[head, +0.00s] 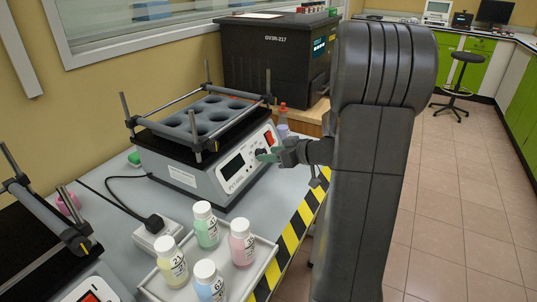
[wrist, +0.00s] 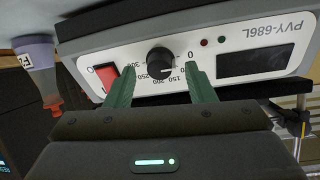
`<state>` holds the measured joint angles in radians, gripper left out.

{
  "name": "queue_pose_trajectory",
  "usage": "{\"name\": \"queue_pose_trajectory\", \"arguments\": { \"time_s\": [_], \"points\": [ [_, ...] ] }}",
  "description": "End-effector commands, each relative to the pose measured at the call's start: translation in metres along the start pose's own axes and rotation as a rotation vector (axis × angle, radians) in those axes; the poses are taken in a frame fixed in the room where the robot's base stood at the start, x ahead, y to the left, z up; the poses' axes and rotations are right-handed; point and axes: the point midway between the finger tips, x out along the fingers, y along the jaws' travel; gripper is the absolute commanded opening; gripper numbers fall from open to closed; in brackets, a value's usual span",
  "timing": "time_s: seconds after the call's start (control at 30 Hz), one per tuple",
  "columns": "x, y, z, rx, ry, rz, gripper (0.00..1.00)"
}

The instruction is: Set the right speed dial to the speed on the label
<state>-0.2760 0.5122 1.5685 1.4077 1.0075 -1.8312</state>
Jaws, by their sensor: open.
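A grey shaker (head: 205,150) with a black rack on top stands on the bench in the head view. Its front panel has a display (head: 232,166), a red switch (head: 268,138) and a black speed dial. In the wrist view the round black dial (wrist: 160,60) shows with printed speed numbers around it, upside down; its exact setting is hard to read. My gripper (wrist: 163,82) is open, its green fingers on either side of the dial, with gaps visible. In the head view my gripper (head: 272,154) is at the panel and hides the dial partly. A white label (head: 182,176) on the shaker's side is too small to read.
Several capped bottles (head: 206,226) stand in a white tray (head: 262,262) in front of the shaker. A second device (head: 45,245) is at the left. A black box (head: 275,55) stands behind. A purple bottle (wrist: 36,60) shows beside the panel.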

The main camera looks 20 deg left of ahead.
Motion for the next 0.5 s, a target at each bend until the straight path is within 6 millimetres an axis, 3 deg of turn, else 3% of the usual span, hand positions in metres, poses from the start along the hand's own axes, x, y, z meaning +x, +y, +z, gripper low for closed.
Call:
{"name": "queue_pose_trajectory", "arguments": {
  "time_s": [0.2, 0.47, 0.5],
  "points": [
    [0.015, 0.000, 0.000, 0.001, 0.000, 0.000, 0.49],
    [0.016, 0.000, 0.000, 0.001, 0.000, 0.001, 0.49],
    [0.016, 0.000, 0.000, 0.001, 0.000, 0.001, 0.44]
  ]
}}
